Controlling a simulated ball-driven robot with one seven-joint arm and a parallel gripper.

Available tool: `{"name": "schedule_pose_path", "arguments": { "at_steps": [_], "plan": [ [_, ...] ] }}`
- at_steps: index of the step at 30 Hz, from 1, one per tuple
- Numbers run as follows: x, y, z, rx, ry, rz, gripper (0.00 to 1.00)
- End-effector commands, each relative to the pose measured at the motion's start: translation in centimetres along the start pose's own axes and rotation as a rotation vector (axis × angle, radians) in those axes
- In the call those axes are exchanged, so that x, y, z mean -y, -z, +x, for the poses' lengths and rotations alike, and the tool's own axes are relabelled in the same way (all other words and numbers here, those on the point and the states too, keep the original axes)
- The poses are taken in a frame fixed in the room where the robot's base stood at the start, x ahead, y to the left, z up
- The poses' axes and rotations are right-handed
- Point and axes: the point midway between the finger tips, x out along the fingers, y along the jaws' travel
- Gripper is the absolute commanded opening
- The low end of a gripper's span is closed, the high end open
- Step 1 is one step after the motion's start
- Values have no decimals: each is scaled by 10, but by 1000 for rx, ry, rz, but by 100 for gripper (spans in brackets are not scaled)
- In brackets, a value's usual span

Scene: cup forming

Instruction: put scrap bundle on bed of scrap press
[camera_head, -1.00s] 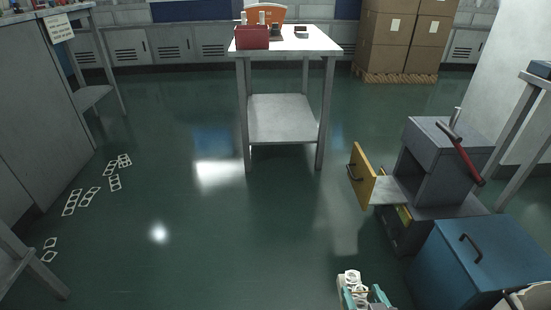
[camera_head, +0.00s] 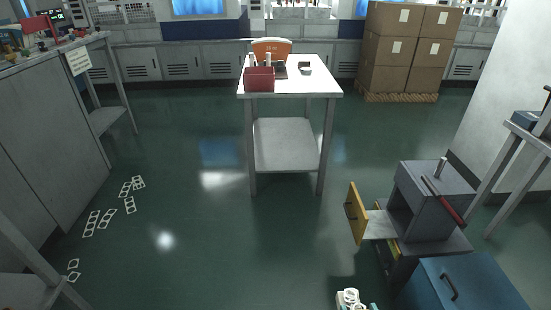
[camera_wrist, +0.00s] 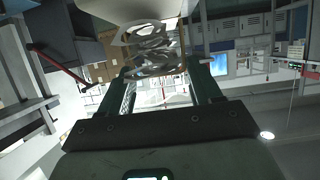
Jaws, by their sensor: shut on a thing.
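The scrap bundle (camera_wrist: 152,52) is a clump of shiny metal strip with openings, held between the fingertips of my gripper (camera_wrist: 158,70) in the wrist view. In the head view the bundle (camera_head: 350,298) shows as a pale lattice at the bottom edge, and most of my gripper is cut off there. The scrap press (camera_head: 436,190) is a grey machine at the right with a red lever (camera_head: 445,203). Its yellow door (camera_head: 355,213) stands open. The light grey bed (camera_head: 383,223) shows beside the door, and I see nothing on it. The bundle is apart from the press, left of and nearer than it.
A blue chest (camera_head: 465,285) with a dark handle stands in front of the press. A white-topped table (camera_head: 310,86) with a red bin (camera_head: 259,79) stands ahead. Stacked cartons (camera_head: 408,48) are at the back right. Open green floor lies left of the press.

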Motion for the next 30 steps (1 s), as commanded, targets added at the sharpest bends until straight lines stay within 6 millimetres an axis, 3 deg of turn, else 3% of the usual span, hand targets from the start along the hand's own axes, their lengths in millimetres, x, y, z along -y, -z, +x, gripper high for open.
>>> {"name": "schedule_pose_path", "arguments": {
  "at_steps": [1, 15, 22, 30],
  "plan": [
    [0, 18, -8, -1, -1, 2, 28],
    [-2, 80, -43, -1, -11, 5, 28],
    [-2, 94, -52, 0, -15, 7, 28],
    [-2, 94, -53, -1, -16, 6, 28]
  ]
}}
